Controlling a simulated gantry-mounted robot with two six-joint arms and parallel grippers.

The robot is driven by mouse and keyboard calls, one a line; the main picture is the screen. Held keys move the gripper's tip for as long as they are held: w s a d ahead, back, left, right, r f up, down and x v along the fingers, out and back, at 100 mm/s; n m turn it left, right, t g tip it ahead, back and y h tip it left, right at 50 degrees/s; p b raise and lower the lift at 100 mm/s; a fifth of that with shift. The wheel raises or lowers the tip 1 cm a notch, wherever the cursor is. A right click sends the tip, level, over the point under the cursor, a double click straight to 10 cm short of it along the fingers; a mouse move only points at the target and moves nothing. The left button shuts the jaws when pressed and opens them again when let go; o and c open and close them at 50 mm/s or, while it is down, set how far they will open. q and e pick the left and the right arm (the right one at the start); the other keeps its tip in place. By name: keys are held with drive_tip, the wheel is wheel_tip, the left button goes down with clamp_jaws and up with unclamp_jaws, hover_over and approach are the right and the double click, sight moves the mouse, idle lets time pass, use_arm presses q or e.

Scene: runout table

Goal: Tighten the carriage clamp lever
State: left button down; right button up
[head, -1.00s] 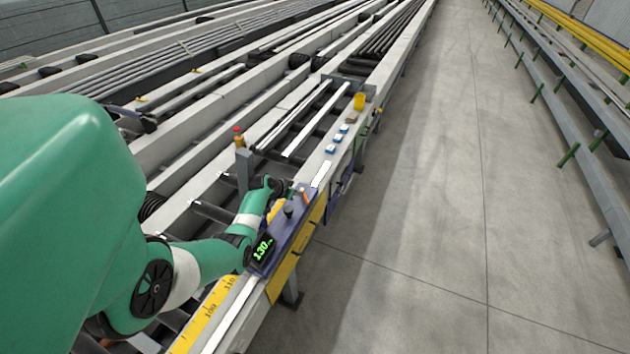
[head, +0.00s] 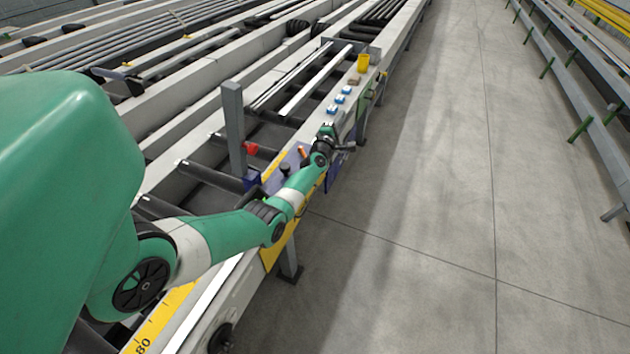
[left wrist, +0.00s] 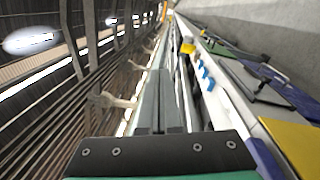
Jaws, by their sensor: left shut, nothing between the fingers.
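The blue-purple carriage (head: 272,180) sits on the near rail of the runout table, partly behind my left arm. A black knob (head: 285,169) and a small orange piece (head: 303,153) stand on it. I cannot tell which of these is the clamp lever. My left gripper (head: 328,128) is beyond the carriage, above the rail, small and dark in the head view. In the left wrist view, its two grey fingers (left wrist: 157,100) are shut together and empty, pointing along the table. The carriage's display is hidden by my arm. My right gripper is not in view.
A grey post (head: 233,130) stands left of the carriage, with a red piece (head: 251,148) near it. Several blue blocks (head: 340,99) and a yellow cup (head: 363,63) are farther along the rail. A yellow scale (head: 160,317) runs in front.

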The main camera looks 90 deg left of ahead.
sight(304, 156)
use_arm(q)
drive_tip(key=d+f+m+g+b, duration=0.6)
drive_tip(key=f+m+g+b, duration=0.3)
drive_tip(key=m, duration=0.7)
drive_tip(key=d+f+m+g+b, duration=0.7)
drive_tip(key=m+b, duration=0.3)
drive_tip(key=m, duration=0.5)
drive_tip(key=s+a+b, duration=0.3)
drive_tip(key=s+a, duration=0.6)
drive_tip(key=shift+a+r, duration=0.2)
drive_tip(key=shift+a, duration=0.15)
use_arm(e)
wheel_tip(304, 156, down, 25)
